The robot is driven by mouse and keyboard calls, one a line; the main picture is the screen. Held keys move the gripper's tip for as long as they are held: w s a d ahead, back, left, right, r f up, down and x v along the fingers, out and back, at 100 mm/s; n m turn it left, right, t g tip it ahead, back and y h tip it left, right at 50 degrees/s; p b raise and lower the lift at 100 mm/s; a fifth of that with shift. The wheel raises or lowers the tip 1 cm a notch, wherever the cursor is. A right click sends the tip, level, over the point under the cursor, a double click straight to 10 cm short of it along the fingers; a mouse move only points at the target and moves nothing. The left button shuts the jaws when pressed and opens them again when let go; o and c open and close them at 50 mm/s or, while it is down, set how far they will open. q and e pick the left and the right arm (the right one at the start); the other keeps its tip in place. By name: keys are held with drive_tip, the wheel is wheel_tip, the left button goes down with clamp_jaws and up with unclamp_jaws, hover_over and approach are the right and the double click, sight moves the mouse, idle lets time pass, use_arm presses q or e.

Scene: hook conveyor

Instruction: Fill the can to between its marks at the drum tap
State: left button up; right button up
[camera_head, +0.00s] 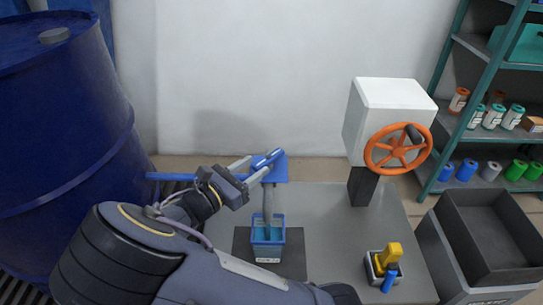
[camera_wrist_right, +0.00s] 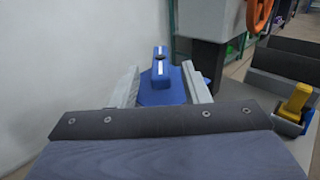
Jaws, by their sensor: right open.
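The large blue drum (camera_head: 65,130) stands at the left, with a blue pipe (camera_head: 165,176) leading to the tap. The tap's blue lever (camera_head: 267,158) has a white stripe; it also shows in the right wrist view (camera_wrist_right: 160,68). My right gripper (camera_head: 254,169) is open at the lever, and the wrist view shows its fingers (camera_wrist_right: 160,88) on either side. The blue-rimmed can (camera_head: 267,252) stands upright on a dark mat under the grey spout (camera_head: 268,200). Blue-green liquid shows inside the can. Its marks are too small to read. My left gripper is out of view.
A white box with an orange handwheel (camera_head: 398,149) stands on the grey table (camera_head: 330,215). A small holder with yellow and blue items (camera_head: 385,265) is at the front right. A dark open bin (camera_head: 490,240) and stocked shelves (camera_head: 490,100) lie further right.

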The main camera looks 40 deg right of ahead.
sight(269, 157)
drive_tip(key=d, duration=0.4)
drive_tip(key=d+b, duration=0.1)
drive_tip(key=d, duration=0.1)
drive_tip(key=shift+w, duration=0.35)
drive_tip(key=shift+c, duration=0.4)
